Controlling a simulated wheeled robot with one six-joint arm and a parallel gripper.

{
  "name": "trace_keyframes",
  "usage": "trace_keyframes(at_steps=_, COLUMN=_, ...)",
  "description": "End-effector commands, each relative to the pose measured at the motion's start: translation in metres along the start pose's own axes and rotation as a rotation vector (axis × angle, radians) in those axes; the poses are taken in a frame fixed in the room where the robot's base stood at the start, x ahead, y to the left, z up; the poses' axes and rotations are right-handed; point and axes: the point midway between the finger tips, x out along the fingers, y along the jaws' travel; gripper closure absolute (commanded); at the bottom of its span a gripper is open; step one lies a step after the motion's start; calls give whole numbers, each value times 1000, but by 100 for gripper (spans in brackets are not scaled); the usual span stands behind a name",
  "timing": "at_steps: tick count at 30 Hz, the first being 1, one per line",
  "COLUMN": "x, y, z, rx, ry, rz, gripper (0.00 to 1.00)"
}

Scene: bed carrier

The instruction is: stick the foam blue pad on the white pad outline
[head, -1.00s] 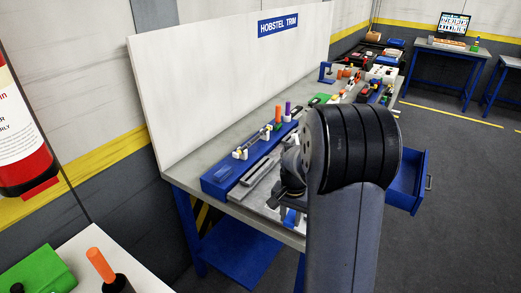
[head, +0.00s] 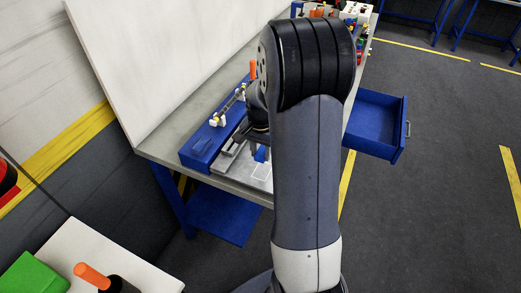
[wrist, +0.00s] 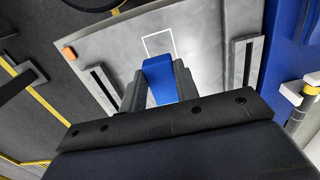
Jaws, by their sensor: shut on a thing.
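The blue foam pad (wrist: 161,82) is held between the two fingers of my gripper (wrist: 158,84) in the wrist view. In the head view the blue pad (head: 261,154) shows small at the gripper, partly hidden by my arm. The white pad outline (wrist: 160,43) is on the grey metal plate (wrist: 205,55), just beyond the pad in the wrist view. In the head view the outline (head: 262,171) shows on the plate near the bench's front edge. The pad overlaps the near part of the outline in the wrist view; I cannot tell its height above the plate.
A blue fixture block (head: 200,147) with white clamps runs along the back of the plate. An orange piece (wrist: 69,54) sits at the plate's corner. An open blue drawer (head: 375,125) juts out at the right.

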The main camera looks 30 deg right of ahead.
Motion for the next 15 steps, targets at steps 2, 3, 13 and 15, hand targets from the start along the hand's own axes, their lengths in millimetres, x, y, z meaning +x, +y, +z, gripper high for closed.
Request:
trace_keyframes(at_steps=2, x=6, y=0, z=0, rx=0, ry=-1, rz=0, gripper=87)
trace_keyframes(at_steps=3, x=9, y=0, z=0, rx=0, ry=-1, rz=0, gripper=87)
trace_keyframes(at_steps=13, x=34, y=0, z=0, rx=0, ry=-1, rz=1, gripper=87)
trace_keyframes(at_steps=15, x=38, y=0, z=0, rx=0, ry=-1, rz=1, gripper=87)
